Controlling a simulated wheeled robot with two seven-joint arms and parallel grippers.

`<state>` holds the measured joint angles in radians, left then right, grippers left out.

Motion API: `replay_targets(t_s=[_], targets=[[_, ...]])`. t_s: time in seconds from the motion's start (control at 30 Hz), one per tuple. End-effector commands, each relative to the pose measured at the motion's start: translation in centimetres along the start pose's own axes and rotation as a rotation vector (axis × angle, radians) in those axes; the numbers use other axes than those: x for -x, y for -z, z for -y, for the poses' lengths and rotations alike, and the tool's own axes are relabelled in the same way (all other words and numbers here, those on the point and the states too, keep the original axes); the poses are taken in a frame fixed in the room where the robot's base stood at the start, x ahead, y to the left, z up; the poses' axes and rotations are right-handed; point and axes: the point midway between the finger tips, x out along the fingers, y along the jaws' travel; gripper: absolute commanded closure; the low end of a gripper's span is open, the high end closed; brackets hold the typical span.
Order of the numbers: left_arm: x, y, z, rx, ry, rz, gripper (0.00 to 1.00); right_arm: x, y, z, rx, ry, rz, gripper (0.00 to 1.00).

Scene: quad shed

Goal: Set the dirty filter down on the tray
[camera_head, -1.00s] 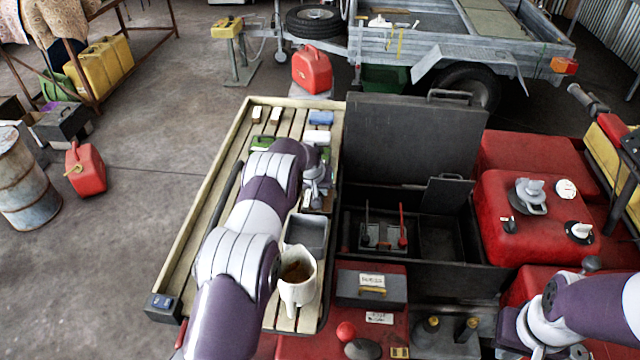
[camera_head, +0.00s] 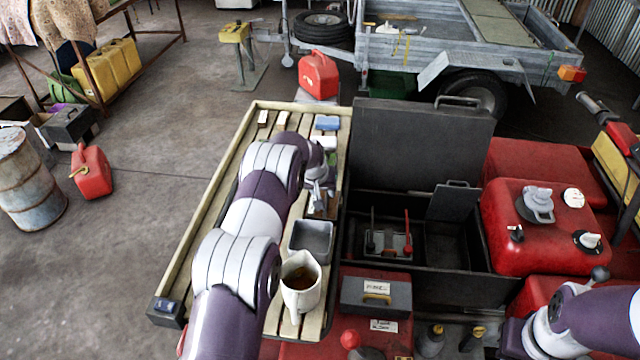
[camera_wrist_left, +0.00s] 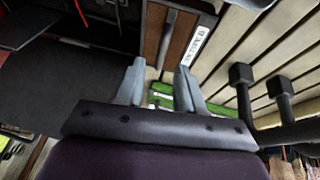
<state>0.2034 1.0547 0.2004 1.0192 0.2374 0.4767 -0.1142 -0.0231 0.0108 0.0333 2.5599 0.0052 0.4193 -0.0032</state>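My left gripper (camera_head: 319,198) is over the right side of the slatted wooden bed, pointing down. In the left wrist view its two fingers (camera_wrist_left: 160,72) stand apart with nothing clearly held between them. A green-edged flat piece (camera_wrist_left: 215,108) shows behind and beside the fingertips; I cannot tell if it is the dirty filter. A brown piece with a white label (camera_wrist_left: 181,45) lies just beyond the fingertips. A small grey open tray (camera_head: 293,243) sits on the slats nearer me than the gripper and looks empty. My right gripper is out of view; only its arm shows at lower right.
A white jug (camera_head: 301,296) with brown contents stands just in front of the grey tray. A blue block (camera_head: 327,123) lies at the bed's far end. An open black toolbox (camera_head: 425,265) with a raised lid (camera_head: 421,150) borders the bed on the right.

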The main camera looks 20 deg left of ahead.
Motion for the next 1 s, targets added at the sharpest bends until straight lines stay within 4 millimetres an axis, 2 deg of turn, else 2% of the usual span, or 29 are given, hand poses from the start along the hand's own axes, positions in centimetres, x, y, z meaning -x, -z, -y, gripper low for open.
replay_targets(t_s=[0.03,0.2,0.43,0.5,0.57,0.63,0.67,0.7,0.77,0.8,0.9,1.0], targets=[[1.1,0.1,0.0,0.000,0.000,-0.006,0.63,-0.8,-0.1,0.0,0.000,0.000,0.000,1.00],[5.1,-0.1,0.1,-0.001,0.000,-0.004,0.63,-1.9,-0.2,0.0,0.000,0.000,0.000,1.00],[8.3,-0.3,-0.1,-0.005,0.001,0.002,0.63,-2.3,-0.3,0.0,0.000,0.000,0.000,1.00],[9.7,-1.6,-0.9,-0.022,0.004,0.020,0.63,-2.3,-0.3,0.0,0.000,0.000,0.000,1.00],[11.7,-3.9,-2.0,-0.051,0.010,0.051,0.63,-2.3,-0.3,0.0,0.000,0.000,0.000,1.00],[14.6,-8.1,-3.3,-0.095,0.019,0.096,0.63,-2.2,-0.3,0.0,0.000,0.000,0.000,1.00],[15.9,-10.2,-3.7,-0.116,0.024,0.117,0.63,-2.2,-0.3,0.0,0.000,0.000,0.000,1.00],[17.6,-13.1,-4.1,-0.145,0.030,0.145,0.63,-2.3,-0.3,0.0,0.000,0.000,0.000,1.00],[19.9,-17.5,-4.3,-0.186,0.038,0.183,0.63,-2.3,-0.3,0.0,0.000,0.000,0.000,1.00],[21.1,-20.4,-4.3,-0.212,0.043,0.207,0.63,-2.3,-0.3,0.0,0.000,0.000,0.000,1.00],[23.5,-26.1,-3.7,-0.262,0.053,0.252,0.63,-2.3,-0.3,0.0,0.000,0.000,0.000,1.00],[24.7,-29.6,-3.1,-0.292,0.058,0.280,0.63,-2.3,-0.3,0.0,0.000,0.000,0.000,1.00]])
